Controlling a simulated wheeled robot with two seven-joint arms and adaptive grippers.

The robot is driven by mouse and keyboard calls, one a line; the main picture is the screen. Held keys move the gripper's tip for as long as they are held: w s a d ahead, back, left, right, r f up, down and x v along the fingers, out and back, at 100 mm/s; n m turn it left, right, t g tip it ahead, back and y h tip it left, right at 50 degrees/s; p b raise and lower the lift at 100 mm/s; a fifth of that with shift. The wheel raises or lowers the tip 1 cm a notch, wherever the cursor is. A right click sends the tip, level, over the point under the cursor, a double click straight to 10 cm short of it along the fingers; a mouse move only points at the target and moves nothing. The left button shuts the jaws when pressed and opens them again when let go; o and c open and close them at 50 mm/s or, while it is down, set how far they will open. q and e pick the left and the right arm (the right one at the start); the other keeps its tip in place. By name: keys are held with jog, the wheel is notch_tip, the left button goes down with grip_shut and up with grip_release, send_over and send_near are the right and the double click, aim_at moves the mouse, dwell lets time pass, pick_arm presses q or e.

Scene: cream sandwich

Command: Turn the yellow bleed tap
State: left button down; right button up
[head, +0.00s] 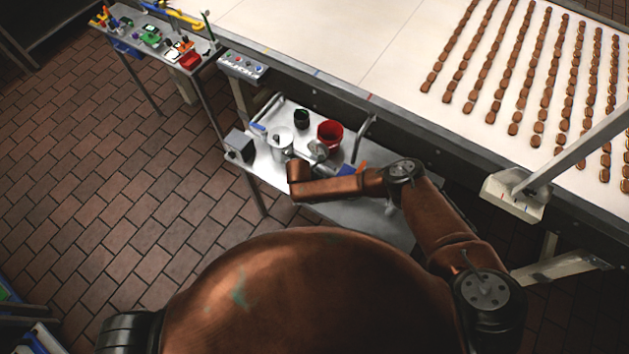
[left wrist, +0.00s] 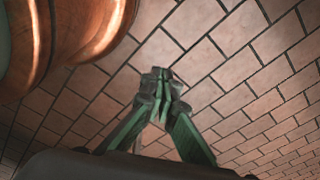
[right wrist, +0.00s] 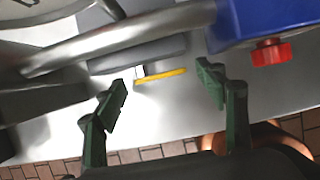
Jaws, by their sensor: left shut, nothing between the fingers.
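The yellow bleed tap (right wrist: 165,76) shows in the right wrist view as a thin yellow lever lying nearly level, with a small pale stem at its left end under a grey fitting (right wrist: 140,55). My right gripper (right wrist: 162,82) is open, one dark green finger to the left of the lever and one to the right. No contact with the lever is visible. In the head view my right arm reaches over the metal trolley (head: 370,215); its fingers and the tap cannot be made out there. My left gripper (left wrist: 160,82) is shut and empty above the tiled floor.
A metal bar (right wrist: 120,40) crosses above the tap, and a blue body (right wrist: 270,18) with a red knob (right wrist: 270,52) is at right. A red bucket (head: 331,133) and a white pot (head: 281,139) stand on the trolley. The conveyor (head: 340,45) runs behind.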

jog(key=c, duration=1.1)
jog(key=shift+w+a+g+h+b, duration=0.15)
jog(key=shift+g+h+b, duration=0.2)
jog(key=shift+b, duration=0.55)
jog(key=g+h+b, duration=0.1)
jog(key=b, duration=0.3)
jog(key=n+h+b, duration=0.1)
jog(key=h+b, duration=0.1)
jog(key=b, duration=0.3)
jog(key=a+g+h+b, duration=0.1)
jog(key=b, duration=0.3)
jog(key=shift+w+r+g+h, duration=0.15)
jog(key=shift+w+g+h, duration=0.1)
jog(key=shift+w+g, duration=0.1)
jog(key=shift+a+r+b, duration=0.1)
jog(key=shift+r+b, duration=0.1)
jog(key=shift+b, duration=0.85)
pick_arm(q)
jog(key=s+f, duration=0.3)
jog(key=f, duration=1.4)
jog(key=shift+g, duration=0.3)
jog(key=shift+s+f, duration=0.1)
pick_arm(e)
jog(key=shift+r, duration=0.1)
jog(key=o, duration=1.1)
